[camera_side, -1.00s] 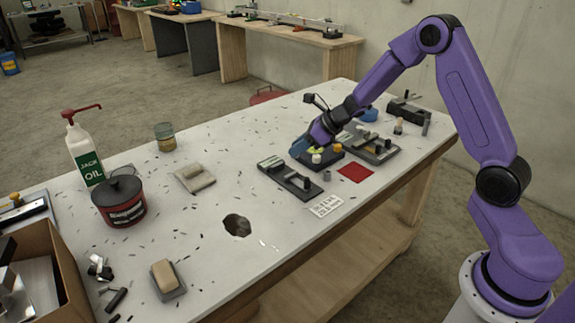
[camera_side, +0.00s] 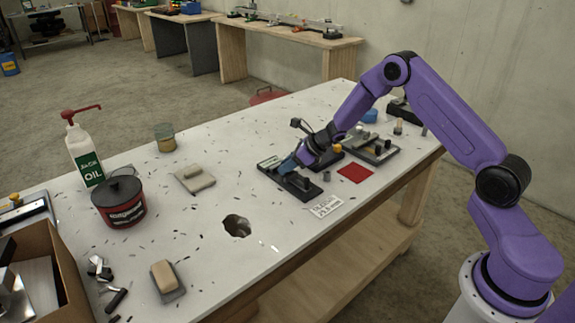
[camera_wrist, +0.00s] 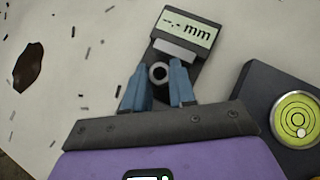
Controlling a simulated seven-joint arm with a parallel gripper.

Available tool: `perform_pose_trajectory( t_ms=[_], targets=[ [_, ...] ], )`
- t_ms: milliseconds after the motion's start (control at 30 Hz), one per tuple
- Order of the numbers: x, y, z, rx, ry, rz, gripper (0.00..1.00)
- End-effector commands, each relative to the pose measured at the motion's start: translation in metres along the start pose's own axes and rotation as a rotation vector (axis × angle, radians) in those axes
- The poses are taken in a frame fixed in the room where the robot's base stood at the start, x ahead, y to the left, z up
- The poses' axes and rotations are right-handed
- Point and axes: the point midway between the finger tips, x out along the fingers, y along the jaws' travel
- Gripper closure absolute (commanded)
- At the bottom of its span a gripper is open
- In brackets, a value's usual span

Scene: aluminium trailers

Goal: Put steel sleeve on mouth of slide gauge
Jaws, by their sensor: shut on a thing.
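The slide gauge is a dark flat device (camera_side: 301,190) with a pale display, lying on the white table. In the wrist view its display (camera_wrist: 187,27) reads "-.- mm" and lies just beyond my fingertips. My gripper (camera_side: 288,167) has blue fingers and is low over the gauge. In the wrist view my gripper (camera_wrist: 158,79) is shut on a small pale ring with a dark hole, seemingly the steel sleeve (camera_wrist: 158,73). The ring sits over the gauge body in that view. My fingers hide it in the side view. I cannot tell whether it touches the gauge's mouth.
A dark block with a yellow-green bullseye level (camera_wrist: 298,118) is close on the right. A small grey cylinder (camera_side: 326,176), a red pad (camera_side: 355,173) and a printed card (camera_side: 325,206) lie nearby. The table left of the gauge is mostly clear, with scattered shavings.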

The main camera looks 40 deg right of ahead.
Motion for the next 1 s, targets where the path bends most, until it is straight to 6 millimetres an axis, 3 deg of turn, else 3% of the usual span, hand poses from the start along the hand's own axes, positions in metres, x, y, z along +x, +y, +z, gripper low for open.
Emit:
perform_pose_trajectory(
  t_ms=[267,300,367,667,867,1000],
  targets=[
    [0.002,0.0,-0.002,0.001,0.0,0.0,1.0],
    [0.002,0.0,-0.002,0.001,0.0,0.0,0.68],
    [0.002,0.0,-0.002,0.001,0.0,0.0,0.49],
    [-0.001,-0.001,0.001,-0.001,-0.001,-0.001,0.49],
    [-0.025,-0.001,0.001,0.0,-0.001,-0.003,0.49],
    [-0.051,-0.001,0.002,0.0,-0.002,-0.003,0.49]
  ],
)
